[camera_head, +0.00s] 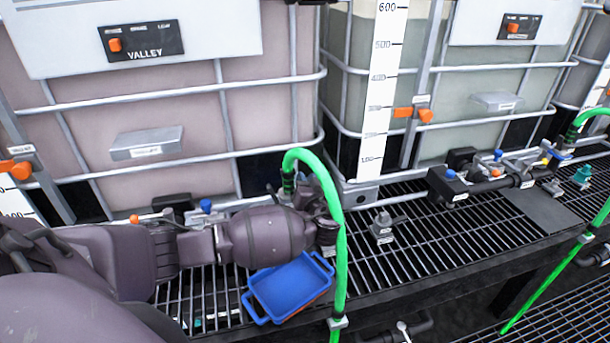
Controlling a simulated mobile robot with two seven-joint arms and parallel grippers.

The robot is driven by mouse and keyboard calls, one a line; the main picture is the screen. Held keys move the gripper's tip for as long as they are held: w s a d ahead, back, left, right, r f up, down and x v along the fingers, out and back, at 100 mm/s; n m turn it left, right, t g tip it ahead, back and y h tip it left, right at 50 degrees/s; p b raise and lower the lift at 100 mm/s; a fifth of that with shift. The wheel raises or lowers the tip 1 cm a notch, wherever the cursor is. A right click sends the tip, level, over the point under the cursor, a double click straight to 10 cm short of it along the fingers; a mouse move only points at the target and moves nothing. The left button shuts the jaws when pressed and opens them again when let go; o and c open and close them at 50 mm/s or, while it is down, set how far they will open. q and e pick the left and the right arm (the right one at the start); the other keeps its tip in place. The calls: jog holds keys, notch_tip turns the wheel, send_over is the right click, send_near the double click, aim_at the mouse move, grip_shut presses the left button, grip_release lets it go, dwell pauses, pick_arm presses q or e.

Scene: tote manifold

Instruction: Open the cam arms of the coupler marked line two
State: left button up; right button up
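A green hose (341,250) arches down to a dark coupler (289,184) at the front of the left tank. The coupler's lower part and cam arms are hidden behind my arm and gripper. My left gripper (322,222) is right beside this coupler and the hose; its fingers are too dark and small to tell whether they are open or shut. A second green hose (590,115) ends at another coupler (570,136) at the far right. The coupler markings are too small to read, so I cannot tell which is line two. My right gripper is not in view.
A blue tray (290,287) sits on the grating below my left gripper. A grey fitting (382,228) stands to the right. A black valve manifold (470,180) lies farther right. The grating (440,240) between them is mostly clear. Caged tanks (170,100) close off the back.

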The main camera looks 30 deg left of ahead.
pick_arm(q)
jog(key=shift+x, duration=0.8)
grip_shut()
